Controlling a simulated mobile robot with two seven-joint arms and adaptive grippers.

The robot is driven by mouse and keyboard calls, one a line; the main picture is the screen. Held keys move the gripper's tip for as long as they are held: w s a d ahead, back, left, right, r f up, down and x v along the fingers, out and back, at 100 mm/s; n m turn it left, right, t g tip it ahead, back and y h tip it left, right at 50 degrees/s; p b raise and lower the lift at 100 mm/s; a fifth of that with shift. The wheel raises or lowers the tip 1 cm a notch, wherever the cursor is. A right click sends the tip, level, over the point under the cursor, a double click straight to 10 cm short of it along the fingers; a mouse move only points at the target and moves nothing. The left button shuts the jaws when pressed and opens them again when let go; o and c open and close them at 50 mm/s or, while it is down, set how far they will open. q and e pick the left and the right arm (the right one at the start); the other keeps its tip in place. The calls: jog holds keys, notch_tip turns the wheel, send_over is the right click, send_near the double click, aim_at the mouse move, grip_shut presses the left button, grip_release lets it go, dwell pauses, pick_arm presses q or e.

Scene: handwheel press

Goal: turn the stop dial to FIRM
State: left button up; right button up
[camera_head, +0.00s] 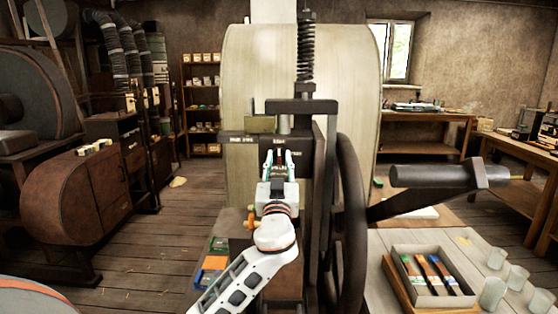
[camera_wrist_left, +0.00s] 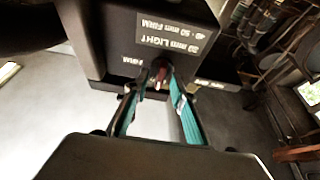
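The handwheel press (camera_head: 300,107) stands in the middle of the head view. Its dark block carries small pale labels. In the left wrist view a label plate (camera_wrist_left: 172,35) reads LIGHT and FIRM upside down, and a smaller FIRM mark shows below it. The small dark red stop dial (camera_wrist_left: 160,70) sits on the block's face; its exact pointing is unclear. My left gripper (camera_head: 279,154) is in front of the block. In the wrist view its teal fingers are spread, with the dial by the tips, nearer the right finger. Contact cannot be told. My right gripper is out of view.
The large handwheel (camera_head: 350,220) stands close right of my left arm, its dark handle (camera_head: 432,177) sticking out. A table at lower right holds a tray of brushes (camera_head: 430,274) and several glass jars (camera_head: 492,292). A rust-brown machine (camera_head: 75,195) is at left.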

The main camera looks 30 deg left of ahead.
pick_arm(q)
grip_shut()
jog(key=shift+m, duration=0.4)
jog(key=m+h, duration=0.2)
jog(key=m, duration=0.2)
jog(key=shift+a+t, duration=0.1)
jog(key=shift+t, duration=0.3)
jog(key=m+h, duration=0.1)
jog(key=m, duration=0.2)
jog(key=m+h, duration=0.2)
jog(key=m, duration=0.1)
jog(key=shift+s+r+p, duration=0.1)
jog(key=shift+p, duration=0.25)
jog(key=m+h, duration=0.1)
jog(key=m, duration=0.2)
jog(key=m+h, duration=0.1)
jog(key=m, duration=0.3)
jog(key=shift+a+r+g+h, duration=0.1)
jog(key=shift+g+h, duration=0.3)
jog(key=shift+m+g+h, duration=0.5)
jog(key=shift+m+g, duration=0.3)
jog(key=shift+m, duration=1.4)
